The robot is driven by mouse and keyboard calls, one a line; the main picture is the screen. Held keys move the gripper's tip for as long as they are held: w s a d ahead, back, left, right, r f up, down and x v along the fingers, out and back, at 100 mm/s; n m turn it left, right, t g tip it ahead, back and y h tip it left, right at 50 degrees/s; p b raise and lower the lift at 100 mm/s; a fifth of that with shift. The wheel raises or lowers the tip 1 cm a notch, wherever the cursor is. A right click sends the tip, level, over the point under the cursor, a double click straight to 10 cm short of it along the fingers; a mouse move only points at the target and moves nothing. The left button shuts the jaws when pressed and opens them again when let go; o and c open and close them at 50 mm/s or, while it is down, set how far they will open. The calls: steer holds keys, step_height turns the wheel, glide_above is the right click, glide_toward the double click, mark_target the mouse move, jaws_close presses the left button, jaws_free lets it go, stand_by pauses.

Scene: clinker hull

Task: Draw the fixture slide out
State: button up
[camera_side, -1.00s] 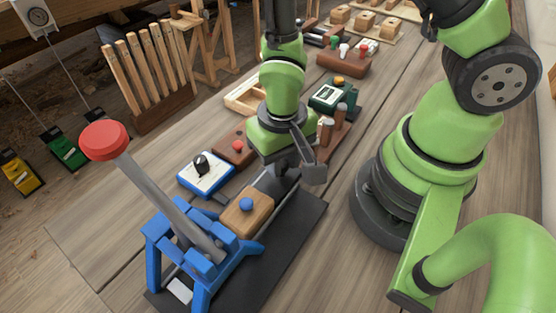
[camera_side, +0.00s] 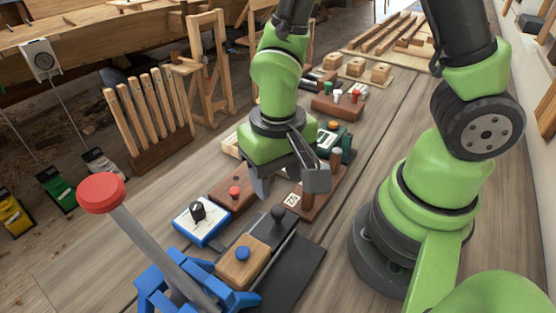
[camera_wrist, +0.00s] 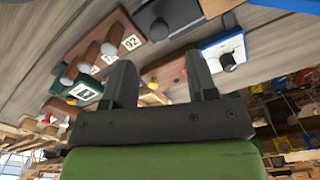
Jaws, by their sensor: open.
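The blue toggle fixture (camera_side: 170,287) stands at the lower left in the side view, with a grey lever ending in a red knob (camera_side: 101,193). Behind it lies a wooden block with a blue knob (camera_side: 242,258). Behind that block is a dark grey slide (camera_side: 268,229) with an upright dark knob (camera_side: 278,214); the knob also shows in the wrist view (camera_wrist: 157,28). My gripper (camera_side: 288,185) is open and empty, above and behind the knob and apart from it. Its two fingers also show spread in the wrist view (camera_wrist: 161,80).
A blue-and-white box with a black knob (camera_side: 202,220) and a brown block with a red knob (camera_side: 233,195) lie left of the slide. Wooden boards with pegs (camera_side: 322,188) stand beyond, close to my gripper. The dark mat (camera_side: 297,268) is bare to the right.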

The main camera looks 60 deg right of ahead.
steer(key=shift+r, duration=1.4)
steer(key=s+d+r+t+y, duration=0.1)
steer(key=s+d+r+t, duration=0.1)
steer(key=r, duration=0.6)
steer(key=s+d+r+t+y, duration=0.1)
steer(key=s+d+r+t, duration=0.2)
steer(key=r+t, duration=0.2)
steer(key=shift+s+r, duration=0.35)
steer(key=shift+r, duration=1.5)
